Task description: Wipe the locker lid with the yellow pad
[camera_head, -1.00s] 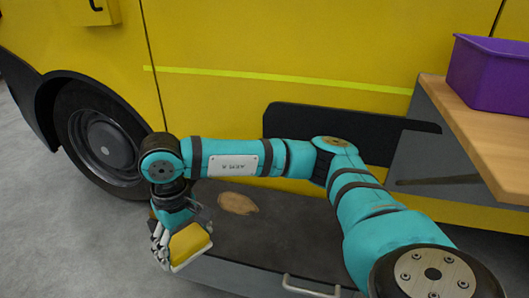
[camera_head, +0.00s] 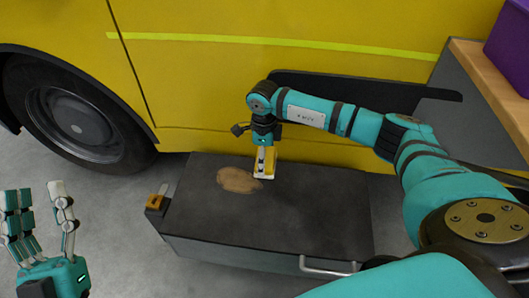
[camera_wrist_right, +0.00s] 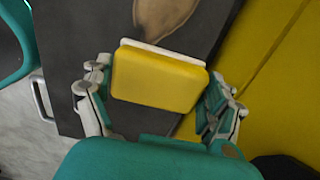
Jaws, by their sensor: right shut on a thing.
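The locker is a low dark grey box; its flat lid (camera_head: 300,215) bears a brown stain (camera_head: 235,181) left of its middle, towards the back. My right gripper (camera_head: 264,160) is shut on the yellow pad (camera_head: 268,172), which has a white edge. The pad is at the right end of the stain; I cannot tell whether it touches the lid. In the right wrist view the pad (camera_wrist_right: 160,80) sits between the fingers, with the stain (camera_wrist_right: 168,15) just beyond it. My left gripper (camera_head: 38,195) is open and empty, over the floor left of the locker.
A yellow vehicle (camera_head: 210,80) with a black wheel (camera_head: 80,115) stands behind the locker. A wooden bench top (camera_head: 490,80) with a purple bin (camera_head: 510,45) is at the upper right. The locker has a front handle (camera_head: 325,268) and an orange piece (camera_head: 155,203) at its left end.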

